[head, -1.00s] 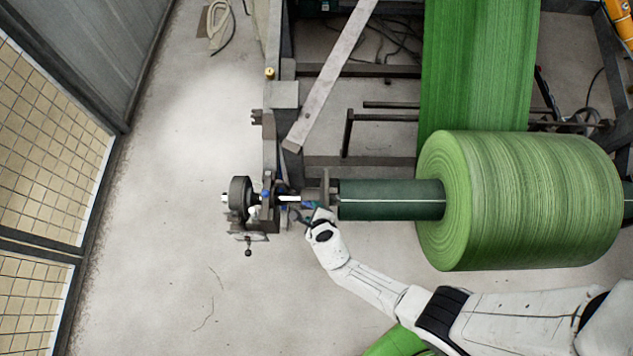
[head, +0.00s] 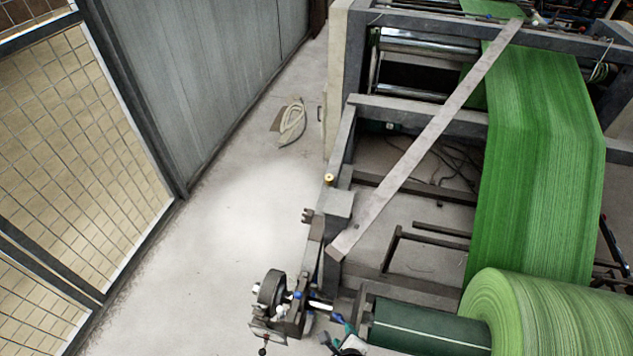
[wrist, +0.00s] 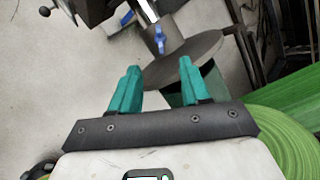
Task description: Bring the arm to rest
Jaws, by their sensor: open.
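My gripper (wrist: 160,70) shows two teal fingers spread apart, with nothing between them, in the wrist view. In the head view my gripper (head: 338,338) is at the bottom edge, just left of the dark green core (head: 425,325) of the roll. The rest of my arm is out of the frame there.
The green roll (head: 545,315) feeds a green web (head: 540,150) up into the machine. The shaft's end bracket with a round wheel (head: 271,288) stands left of my gripper. A mesh fence (head: 75,130) runs along the left. The floor (head: 200,270) between is clear.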

